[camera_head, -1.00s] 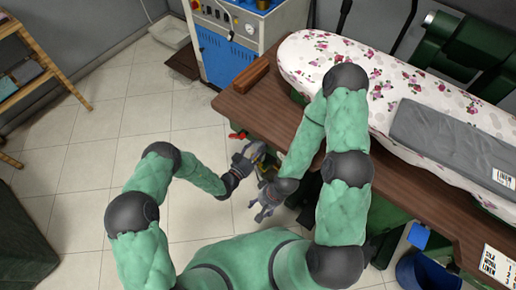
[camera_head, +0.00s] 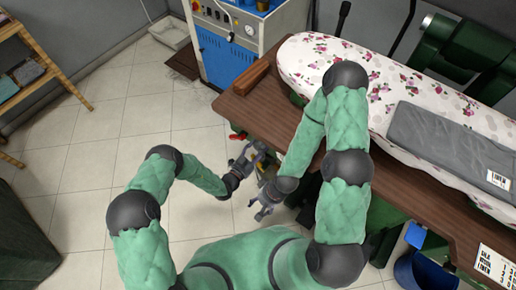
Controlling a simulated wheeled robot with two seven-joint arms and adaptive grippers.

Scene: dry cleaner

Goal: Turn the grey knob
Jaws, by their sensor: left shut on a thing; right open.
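My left gripper (camera_head: 255,152) is by the near-left end of the wooden table, just below its edge. It is shut on what looks like the grey knob; its fingers and the small size hide the knob almost fully. A small red part (camera_head: 237,136) shows just beyond the gripper, and something yellowish shows beside it. My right gripper (camera_head: 259,209) is open and empty, lower in the view and apart from the left one, over the floor.
The wooden table (camera_head: 262,112) carries a flowered ironing board (camera_head: 310,62) and a folded grey cloth (camera_head: 440,140). A blue and white machine (camera_head: 222,58) stands behind. A wooden shelf (camera_head: 40,50) is at left. The tiled floor (camera_head: 110,140) at left is clear.

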